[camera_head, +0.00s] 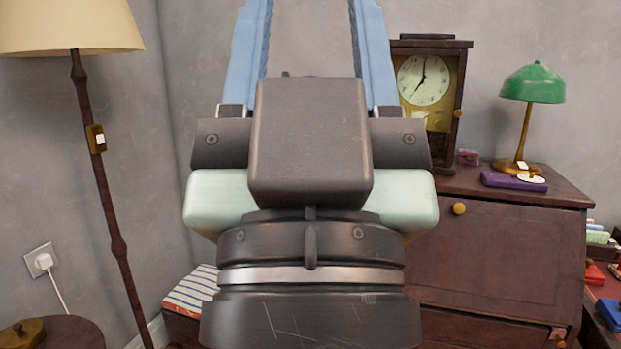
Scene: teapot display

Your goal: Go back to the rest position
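My gripper (310,38) fills the middle of the head view, seen from behind, with its two blue fingers pointing up and away. The fingers stand wide apart, and only grey wall shows between their visible lengths. Their tips are cut off by the top edge of the picture. No object shows between the fingers. No teapot is in view.
A dark wooden desk (500,235) stands at the right, bearing a clock (424,80), a green lamp (533,84) and a purple case (513,182). A floor lamp (106,190) stands left. A striped item (190,290) lies low behind my gripper. A round table (62,335) is lower left.

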